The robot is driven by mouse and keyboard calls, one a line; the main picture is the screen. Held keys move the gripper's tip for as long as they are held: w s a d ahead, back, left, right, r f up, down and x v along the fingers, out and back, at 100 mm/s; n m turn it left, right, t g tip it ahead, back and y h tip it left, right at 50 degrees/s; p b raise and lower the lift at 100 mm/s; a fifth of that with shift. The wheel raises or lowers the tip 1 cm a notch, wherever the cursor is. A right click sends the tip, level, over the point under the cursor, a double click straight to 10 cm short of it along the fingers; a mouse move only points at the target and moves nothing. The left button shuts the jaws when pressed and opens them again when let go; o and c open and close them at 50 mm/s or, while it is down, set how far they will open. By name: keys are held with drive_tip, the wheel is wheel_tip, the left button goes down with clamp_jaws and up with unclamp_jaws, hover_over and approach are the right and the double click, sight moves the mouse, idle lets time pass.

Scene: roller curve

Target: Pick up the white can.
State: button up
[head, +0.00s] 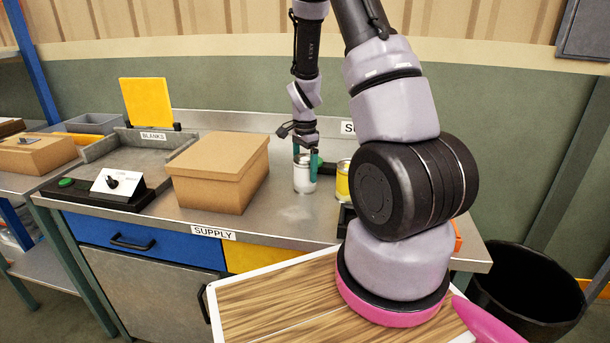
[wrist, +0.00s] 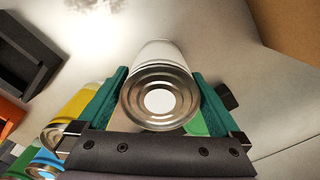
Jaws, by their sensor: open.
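The white can (head: 304,174) stands upright on the steel supply table (head: 285,225), to the right of the cardboard box. My gripper (head: 308,164) is over it, pointing down, with its green fingers at the can's upper part. In the wrist view the white can (wrist: 160,98) shows its metal lid between the two open green fingers of my gripper (wrist: 160,105). The fingers stand on either side of the can. I cannot tell whether either finger touches it.
A yellow can (head: 343,180) stands close to the right of the white can. The wrist view shows several other cans beside my gripper, including a blue-topped one (wrist: 46,168). A closed cardboard box (head: 220,170) stands to the left. A dark bin (head: 525,290) is at the right.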

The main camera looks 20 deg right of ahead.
drive_tip(key=shift+f, duration=0.55)
drive_tip(key=shift+r, duration=0.1)
drive_tip(key=c, duration=1.2)
